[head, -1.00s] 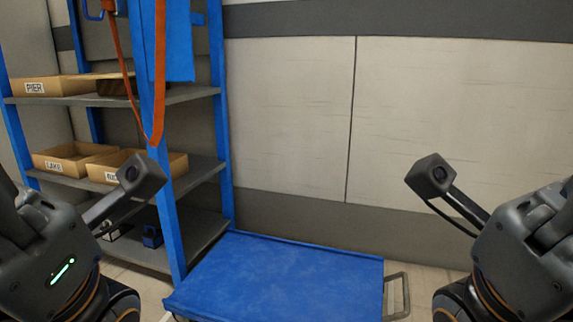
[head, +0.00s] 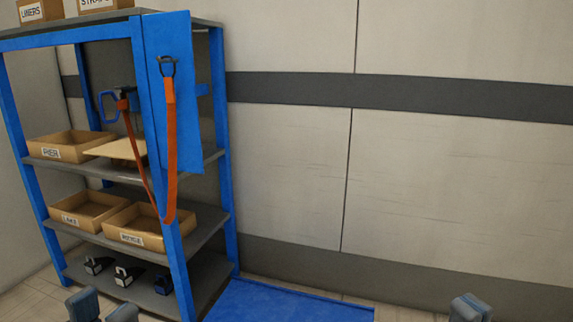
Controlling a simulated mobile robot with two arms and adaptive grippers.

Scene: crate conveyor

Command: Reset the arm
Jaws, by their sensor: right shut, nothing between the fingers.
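Only the tips of my grippers show, along the bottom edge of the head view. My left gripper (head: 105,309) shows two grey-blue fingertips with a gap between them, so it is open, and nothing is seen between them. My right gripper (head: 470,308) shows as one grey-blue block with its fingers together; it is shut and empty. The rest of both grippers and both arms is below the picture. Both fingertips appear in front of the floor and wall area, with nothing held.
A blue-framed shelf (head: 178,265) stands at the left with labelled cardboard boxes, including PIER (head: 52,153) and LAKE (head: 70,219). An orange strap (head: 171,150) hangs on its post. A blue flat surface (head: 290,303) lies low in the middle. The pale wall (head: 460,190) is bare.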

